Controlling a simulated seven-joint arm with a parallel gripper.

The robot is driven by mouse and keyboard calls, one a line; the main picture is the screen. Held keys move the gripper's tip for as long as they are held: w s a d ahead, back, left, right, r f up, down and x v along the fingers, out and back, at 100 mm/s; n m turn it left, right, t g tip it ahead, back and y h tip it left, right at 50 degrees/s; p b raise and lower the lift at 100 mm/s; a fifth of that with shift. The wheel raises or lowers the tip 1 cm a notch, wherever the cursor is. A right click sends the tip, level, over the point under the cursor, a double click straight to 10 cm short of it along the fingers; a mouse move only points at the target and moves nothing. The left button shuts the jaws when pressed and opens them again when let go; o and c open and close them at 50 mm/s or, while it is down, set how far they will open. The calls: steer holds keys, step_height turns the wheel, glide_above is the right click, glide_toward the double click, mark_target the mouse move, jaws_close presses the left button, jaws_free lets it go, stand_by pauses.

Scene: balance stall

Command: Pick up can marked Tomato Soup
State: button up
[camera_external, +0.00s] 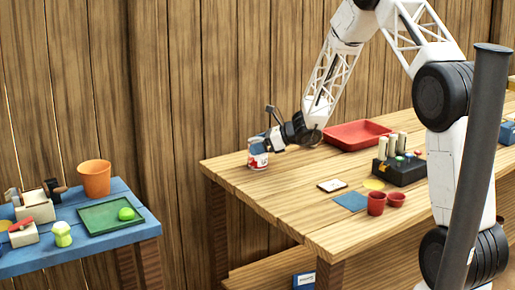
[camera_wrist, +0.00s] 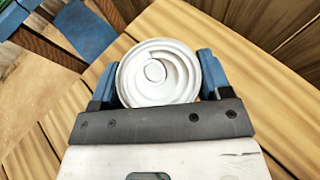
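A small can (camera_external: 257,158) with a red and white label stands on the wooden table near its far left corner. Its print is too small to read. In the wrist view the can's round pale lid (camera_wrist: 158,73) with a pull ring sits between my gripper's two blue fingers (camera_wrist: 157,84). In the external view my gripper (camera_external: 268,145) reaches the can from the right, with its fingers around it. The fingers lie close to both sides of the can, but whether they press on it cannot be told.
A red tray (camera_external: 357,135), a black box with buttons (camera_external: 399,169), red cups (camera_external: 377,203), a blue square (camera_external: 350,201) and a white tile (camera_external: 332,185) are on the table. A separate blue table (camera_external: 78,243) stands left, across a gap. The wooden wall is close behind.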

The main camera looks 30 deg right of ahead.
steer(key=c, duration=0.5)
steer(key=shift+o, duration=0.2)
steer(key=shift+r, duration=0.15)
steer(key=shift+r, duration=0.7)
step_height(320, 180, up, 2)
steer(key=s+r, duration=0.1)
steer(key=s, duration=1.5)
steer(key=shift+a+r, duration=0.2)
steer(key=shift+a, duration=0.25)
